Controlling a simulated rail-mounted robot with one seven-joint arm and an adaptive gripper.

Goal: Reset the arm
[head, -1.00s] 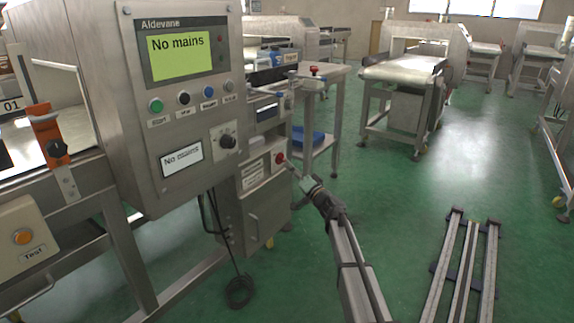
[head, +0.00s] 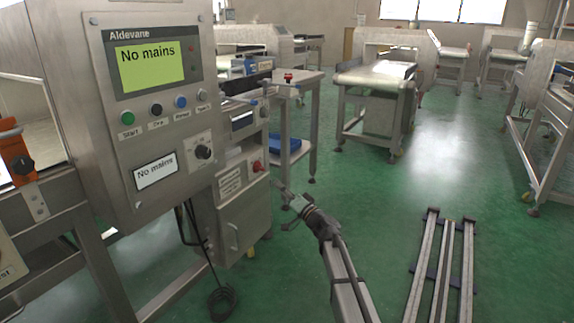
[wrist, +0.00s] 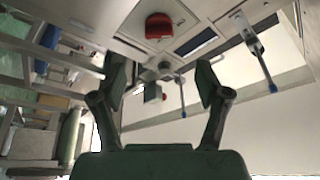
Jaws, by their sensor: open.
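My gripper (head: 281,191) is open and empty, in front of the grey lower cabinet (head: 240,215) and a little to the right of and below its red knob (head: 257,166). In the wrist view the two fingers of my gripper (wrist: 161,84) stand apart with nothing gripped between them. A red knob (wrist: 158,26) shows beyond the fingertips, clear of them. My arm reaches up from the bottom of the head view.
The metal detector's control panel (head: 150,80) reads "No mains" and stands at the left. A steel side table (head: 297,85) stands behind the cabinet. Green floor is open to the right, around metal rails (head: 441,265).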

